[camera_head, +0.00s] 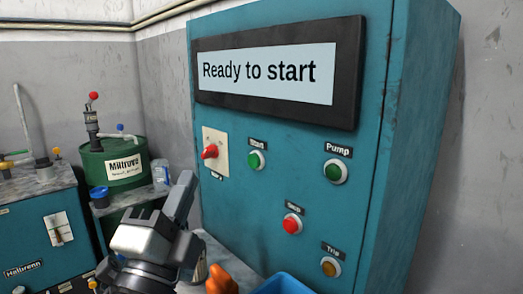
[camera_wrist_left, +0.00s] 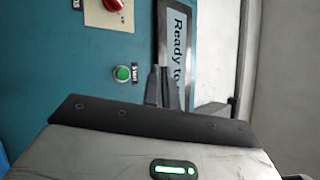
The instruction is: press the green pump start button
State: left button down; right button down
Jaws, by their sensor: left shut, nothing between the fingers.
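The teal control cabinet (camera_head: 250,215) carries a green button under a "Pump" label (camera_head: 335,171) on its right side. A second green button under a "Start" label (camera_head: 256,160) sits further left, and it also shows in the left wrist view (camera_wrist_left: 122,73). The screen (camera_head: 268,75) reads "Ready to start". My left gripper (camera_head: 187,180) is shut and empty, pointing up in front of the cabinet's left edge, left of both green buttons. Its fingertips also show in the left wrist view (camera_wrist_left: 158,72), beside the "Start" button and apart from it. My right gripper is not in view.
A red rotary switch (camera_head: 210,152) sits left of the "Start" button. A red stop button (camera_head: 292,224) and an amber trip button (camera_head: 330,267) are lower down. A blue container (camera_head: 283,285) and an orange object (camera_head: 221,280) are at the bottom. A green drum (camera_head: 118,163) stands left.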

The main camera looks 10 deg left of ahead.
aim_at(254, 161)
pick_arm(q)
jog(key=w+d+b, duration=0.1)
jog(key=w+d, duration=0.4)
jog(key=w, duration=0.1)
jog(key=shift+w+d, duration=0.25)
jog(key=shift+w, duration=0.05)
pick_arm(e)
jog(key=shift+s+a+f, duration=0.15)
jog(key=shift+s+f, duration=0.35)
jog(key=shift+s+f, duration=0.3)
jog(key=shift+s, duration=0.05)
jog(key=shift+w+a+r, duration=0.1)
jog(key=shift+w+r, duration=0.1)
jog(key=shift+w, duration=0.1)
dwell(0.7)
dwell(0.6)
pick_arm(q)
jog(key=shift+w+d+b, duration=0.25)
jog(key=shift+w+b, duration=0.05)
jog(key=shift+w, duration=0.05)
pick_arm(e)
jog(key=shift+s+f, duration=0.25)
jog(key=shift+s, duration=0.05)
